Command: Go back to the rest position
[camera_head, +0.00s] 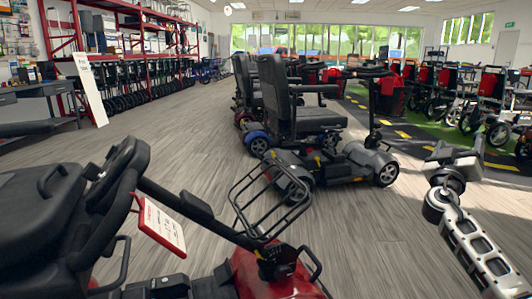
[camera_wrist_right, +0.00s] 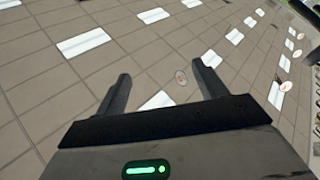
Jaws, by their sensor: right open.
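My right gripper (camera_head: 455,158) is raised at the right side of the head view, with its arm coming up from the lower right corner. In the right wrist view, its two fingers (camera_wrist_right: 163,92) are spread apart with nothing between them. That view looks up at the tiled ceiling (camera_wrist_right: 110,65) with its bright light panels. My left gripper is not in the head view.
A red scooter (camera_head: 280,275) with a black seat (camera_head: 45,215) and a wire basket (camera_head: 262,200) stands close in front at the left. Scooters with black seats (camera_head: 290,110) stand ahead. Red shelving (camera_head: 65,45) lines the left. Grey floor (camera_head: 155,115) is clear between.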

